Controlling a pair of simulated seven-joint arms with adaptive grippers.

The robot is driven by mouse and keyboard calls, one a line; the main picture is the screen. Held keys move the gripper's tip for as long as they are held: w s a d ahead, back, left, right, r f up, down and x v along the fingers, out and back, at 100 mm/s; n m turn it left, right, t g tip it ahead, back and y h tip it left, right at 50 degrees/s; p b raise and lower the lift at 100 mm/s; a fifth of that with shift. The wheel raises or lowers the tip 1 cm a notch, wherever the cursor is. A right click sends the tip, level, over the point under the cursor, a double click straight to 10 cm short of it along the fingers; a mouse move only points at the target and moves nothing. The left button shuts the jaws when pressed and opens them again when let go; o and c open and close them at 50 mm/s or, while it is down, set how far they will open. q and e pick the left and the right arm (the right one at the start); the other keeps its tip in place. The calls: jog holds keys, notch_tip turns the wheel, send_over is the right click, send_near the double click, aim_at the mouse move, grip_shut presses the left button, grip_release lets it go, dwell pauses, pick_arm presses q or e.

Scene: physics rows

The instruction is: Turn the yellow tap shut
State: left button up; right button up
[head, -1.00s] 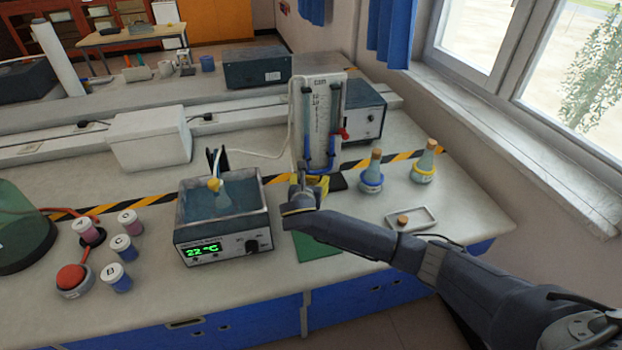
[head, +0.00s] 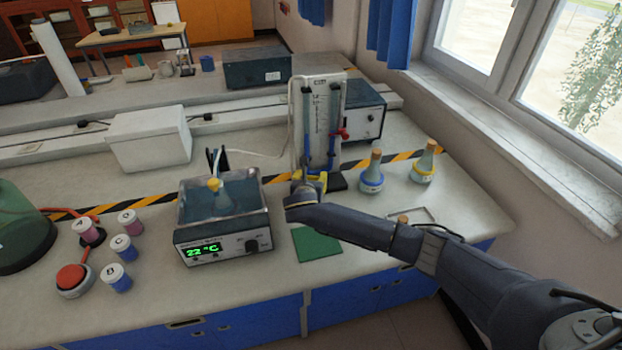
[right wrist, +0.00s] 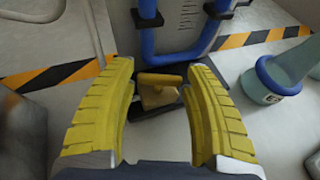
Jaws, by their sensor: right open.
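The yellow tap (right wrist: 158,92) sits low in front of blue tubing in the right wrist view, its flat handle facing me. My right gripper (right wrist: 159,70) is open, with one yellow ridged finger on each side of the tap. I see gaps between the fingers and the handle. In the head view, my right gripper (head: 312,181) is at the foot of the white upright board (head: 321,115) with blue tubes; the tap cannot be told apart from the yellow fingers there. My left gripper is not in view.
Two stoppered flasks (head: 371,177) stand right of the board. A water bath (head: 222,240) reading 22 °C with a flask in it stands to the left. A green mat (head: 317,244) lies in front. A small tray (head: 436,216) is partly behind my arm.

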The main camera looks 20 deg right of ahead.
grip_shut()
jog(key=shift+d, duration=0.1)
dwell(0.3)
jog(key=shift+r+m+g+h, duration=0.1)
jog(key=shift+m+g+h, duration=0.4)
jog(key=shift+m+h, duration=0.3)
jog(key=c, duration=1)
grip_release()
jog(key=o, duration=1.5)
jog(key=shift+s+a+r, duration=0.1)
jog(key=shift+s+a, duration=0.35)
jog(key=shift+a, duration=0.05)
jog(key=v, duration=1)
jog(key=shift+s+r, duration=0.25)
jog(key=shift+s, duration=0.1)
